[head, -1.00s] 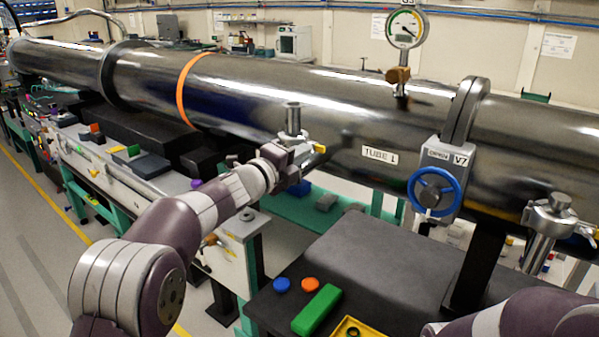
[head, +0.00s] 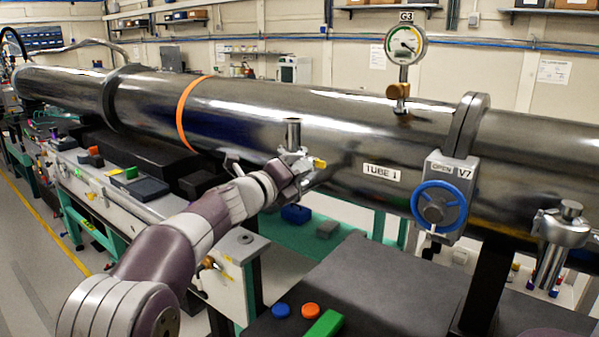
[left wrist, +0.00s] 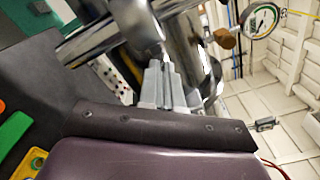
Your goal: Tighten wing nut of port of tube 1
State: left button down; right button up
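Tube 1 (head: 340,150) is a long shiny metal pipe with a "TUBE 1" label. Its port (head: 293,135) is a short upright metal stub with a clamp, on the near side. A small yellow part (head: 320,163), perhaps the wing nut, shows at the clamp's right. My left gripper (head: 303,172) is at the clamp, just below and beside the yellow part. In the left wrist view its grey fingers (left wrist: 167,84) are close together, with tips against or just before the shiny port metal (left wrist: 140,28). Whether they grip anything is hidden. My right gripper is out of view.
Valve V7 (head: 439,196) has a blue handwheel and reads "OPEN". Gauge G3 (head: 405,43) stands on the tube. A second clamped port (head: 562,230) is at the right. The dark bench (head: 375,285) carries blue and orange caps and a green block (head: 324,325); its middle is clear.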

pick_arm(q)
jog(key=c, duration=1.6)
grip_release()
jog(key=b+v, duration=0.3)
jog(key=v, duration=0.9)
jog(key=shift+s+a, duration=0.2)
jog(key=shift+s, duration=0.1)
